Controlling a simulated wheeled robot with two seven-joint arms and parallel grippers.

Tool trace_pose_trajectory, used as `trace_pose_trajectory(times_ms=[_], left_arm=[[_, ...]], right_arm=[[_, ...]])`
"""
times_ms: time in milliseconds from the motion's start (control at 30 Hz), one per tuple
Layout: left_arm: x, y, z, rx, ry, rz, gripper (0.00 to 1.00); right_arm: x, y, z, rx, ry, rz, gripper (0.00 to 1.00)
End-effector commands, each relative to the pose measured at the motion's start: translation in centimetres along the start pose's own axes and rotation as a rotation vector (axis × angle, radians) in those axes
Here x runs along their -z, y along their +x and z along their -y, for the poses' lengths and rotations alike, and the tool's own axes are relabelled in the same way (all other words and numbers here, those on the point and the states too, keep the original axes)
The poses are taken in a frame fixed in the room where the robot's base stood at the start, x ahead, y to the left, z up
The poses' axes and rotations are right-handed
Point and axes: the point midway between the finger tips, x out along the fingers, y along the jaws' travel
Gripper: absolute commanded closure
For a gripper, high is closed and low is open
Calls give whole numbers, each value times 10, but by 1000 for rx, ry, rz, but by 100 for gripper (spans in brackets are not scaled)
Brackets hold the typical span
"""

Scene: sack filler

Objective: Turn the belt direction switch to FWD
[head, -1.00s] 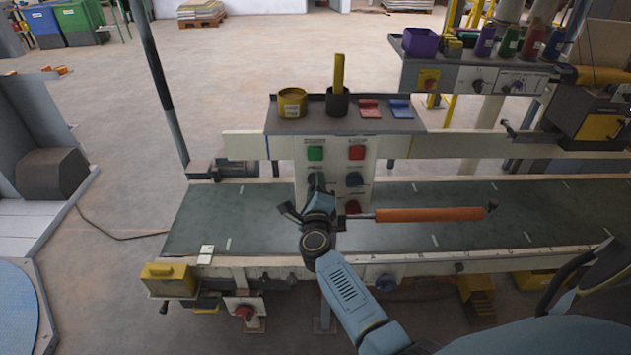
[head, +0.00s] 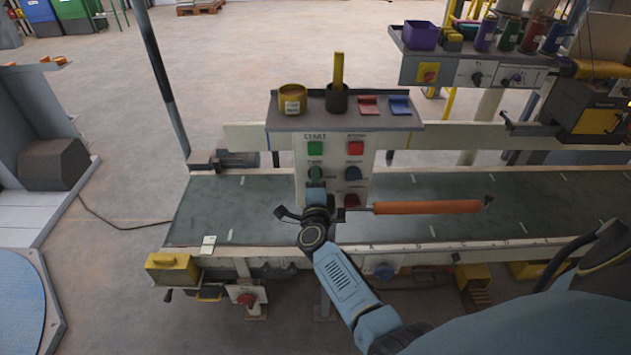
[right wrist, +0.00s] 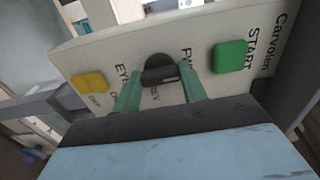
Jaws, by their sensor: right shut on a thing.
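The belt direction switch (right wrist: 158,66) is a dark rotary knob on the pale control panel (right wrist: 120,55), with FWD and REV lettering beside it in the right wrist view. My right gripper (right wrist: 160,88) has its two green fingers on either side of the knob and is shut on it. I cannot tell which mark the knob points to. In the head view my right gripper (head: 316,178) is at the panel below the green START button (head: 316,148), and it hides the switch. My left gripper is not in view.
The START button also shows close to the fingers in the right wrist view (right wrist: 230,56), with a yellow button (right wrist: 90,84) on the other side. The conveyor belt (head: 260,205) runs below.

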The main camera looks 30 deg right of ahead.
Motion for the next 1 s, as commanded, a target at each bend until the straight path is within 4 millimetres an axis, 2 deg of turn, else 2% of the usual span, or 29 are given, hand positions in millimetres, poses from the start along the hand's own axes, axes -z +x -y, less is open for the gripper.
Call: trace_pose_trajectory(times_ms=[233, 267, 400, 767, 867, 1000], left_arm=[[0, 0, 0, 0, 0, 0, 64], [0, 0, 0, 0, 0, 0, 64], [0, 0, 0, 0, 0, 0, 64], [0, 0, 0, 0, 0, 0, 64], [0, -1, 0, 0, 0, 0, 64], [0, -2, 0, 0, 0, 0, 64]], right_arm=[[0, -1, -1, -2, -5, 0, 81], [0, -1, -1, -2, -5, 0, 54], [0, 0, -1, -1, -4, 0, 36], [0, -5, 0, -1, -1, 0, 36], [0, -17, -1, -3, -1, 1, 36], [0, -46, -2, -4, -1, 0, 36]])
